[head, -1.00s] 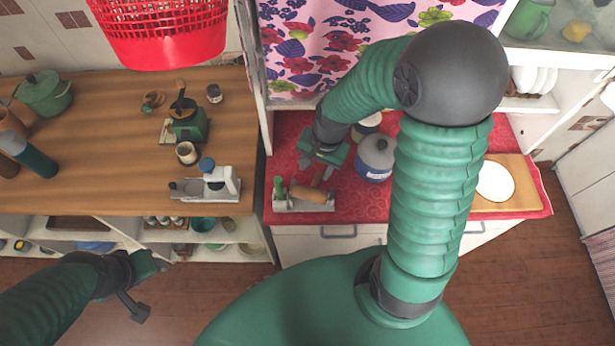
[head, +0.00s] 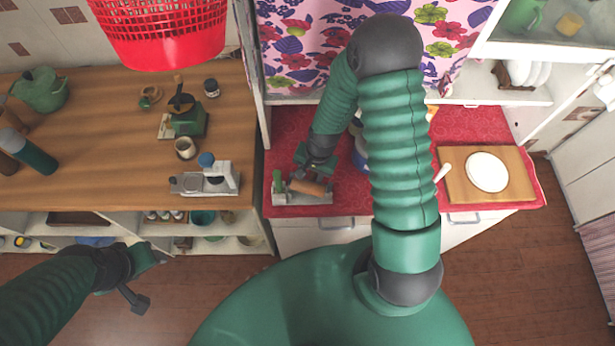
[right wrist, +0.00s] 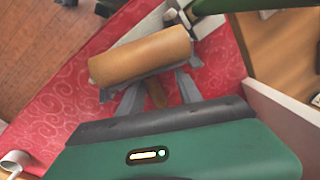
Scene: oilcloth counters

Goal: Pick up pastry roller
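The pastry roller (head: 308,188), a light brown wooden cylinder, lies in a grey holder (head: 290,199) near the front left of the red counter. My right gripper (head: 312,174) is right above and behind it. In the right wrist view the roller (right wrist: 142,54) lies just beyond the fingertips. I cannot tell whether the fingers touch the roller. My left gripper (head: 154,283) is open and empty, low in front of the wooden counter.
A wooden board with a white round piece (head: 487,172) lies on the right of the red counter (head: 400,120). A blue-grey pot is mostly hidden behind my right arm. A white and grey device (head: 215,180) stands on the wooden counter (head: 95,170). A red basket (head: 165,35) hangs above.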

